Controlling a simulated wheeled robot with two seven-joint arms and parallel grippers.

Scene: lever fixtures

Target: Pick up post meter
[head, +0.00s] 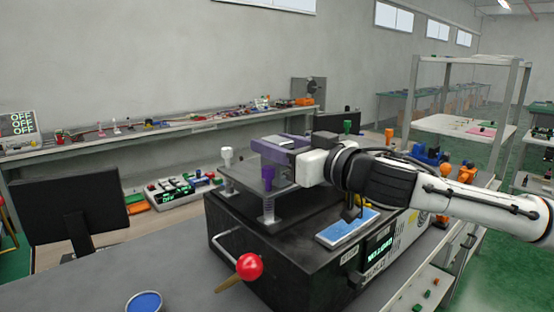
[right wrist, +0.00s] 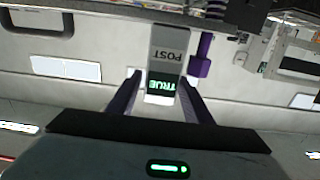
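The post meter (right wrist: 166,58) is a slim grey block in the right wrist view. It carries the label POST and a lit green TRUE display, both upside down there. My right gripper (right wrist: 161,76) has its two purple fingers apart, one on each side of the meter's lower end. A gap shows by the left finger; I cannot tell whether the right finger touches. In the head view my right gripper (head: 270,147) is over the raised dark plate of the black fixture (head: 245,225), largely hiding the meter. My left gripper is not in view.
A purple knob (head: 268,178) stands close by the gripper, and a white knob (head: 227,158) stands left of it. A red ball handle (head: 249,266) sticks out in front. A blue panel (head: 347,229) lies on the fixture. A monitor (head: 70,212) stands at left.

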